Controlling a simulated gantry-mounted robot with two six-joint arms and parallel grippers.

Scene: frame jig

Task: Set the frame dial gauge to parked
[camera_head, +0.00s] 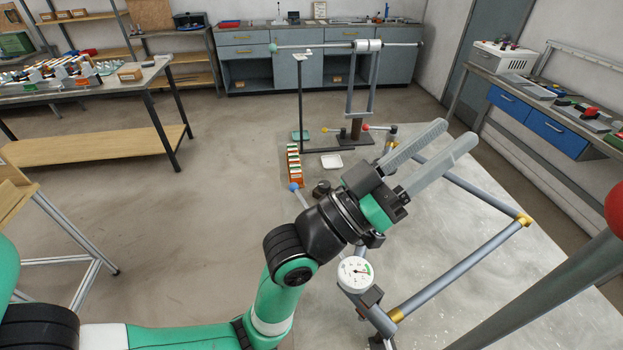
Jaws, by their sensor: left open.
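The frame dial gauge (355,274) has a round white face with a dark needle and a green mark, and sits low in the middle of the head view. It is mounted by a corner of the grey tube frame (455,265), which has yellow joints. My left gripper (446,137) is open and empty, its two grey fingers spread and pointing up and to the right. It is above and to the right of the gauge, apart from it, with the wrist just above the gauge in the picture. The exact needle reading is too small to tell. My right gripper is not in view.
A grey stand (361,82) with a horizontal bar rises behind my left gripper. A small white tray (331,161) and an orange rack (294,165) lie left of the gripper. A thick grey post with a red ball (615,209) crosses the right side. The pale surface inside the frame is clear.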

